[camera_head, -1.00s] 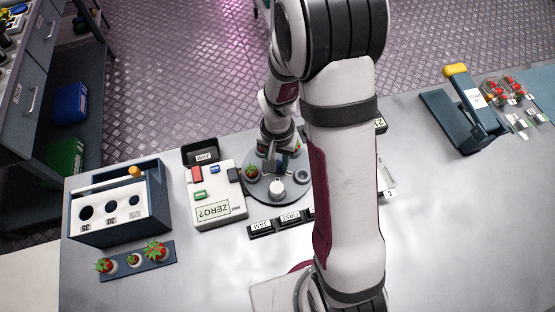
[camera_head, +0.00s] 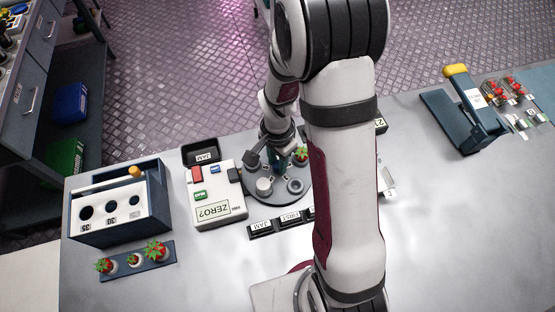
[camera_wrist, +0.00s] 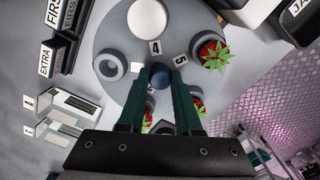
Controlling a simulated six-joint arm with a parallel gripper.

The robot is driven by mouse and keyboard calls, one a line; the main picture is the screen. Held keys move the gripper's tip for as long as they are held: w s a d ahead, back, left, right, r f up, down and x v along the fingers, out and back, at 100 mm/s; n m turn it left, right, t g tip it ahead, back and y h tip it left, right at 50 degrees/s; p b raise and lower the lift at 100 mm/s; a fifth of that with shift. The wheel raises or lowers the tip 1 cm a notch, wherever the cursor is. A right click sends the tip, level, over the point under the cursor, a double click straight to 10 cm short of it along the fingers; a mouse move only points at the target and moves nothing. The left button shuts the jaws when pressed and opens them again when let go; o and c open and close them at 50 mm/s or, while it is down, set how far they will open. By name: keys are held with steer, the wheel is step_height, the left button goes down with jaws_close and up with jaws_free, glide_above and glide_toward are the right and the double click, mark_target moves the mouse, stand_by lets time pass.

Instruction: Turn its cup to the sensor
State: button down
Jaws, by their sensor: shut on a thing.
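My gripper (camera_wrist: 161,85) is shut on a round dark blue knob (camera_wrist: 160,73) at the middle of a grey turntable (camera_wrist: 92,40). The turntable (camera_head: 278,203) also shows in the head view, partly behind my arm. The wrist view shows number tags 4 and 5, another strawberry (camera_wrist: 211,54), and berries partly hidden behind my fingers. A white box (camera_head: 214,208) marked ZERO?, with coloured buttons and a dark block (camera_head: 234,174), is left of the turntable.
A berry rack (camera_head: 125,247) and a holed gauge stand (camera_head: 118,208) are at left. A blue press (camera_head: 463,115) is at right. The front bench is clear.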

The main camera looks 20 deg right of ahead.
steer(key=shift+m, duration=4.3)
steer(key=c, duration=0.6)
jaws_free()
step_height(320, 180, up, 16)
steer(key=shift+f, duration=0.1)
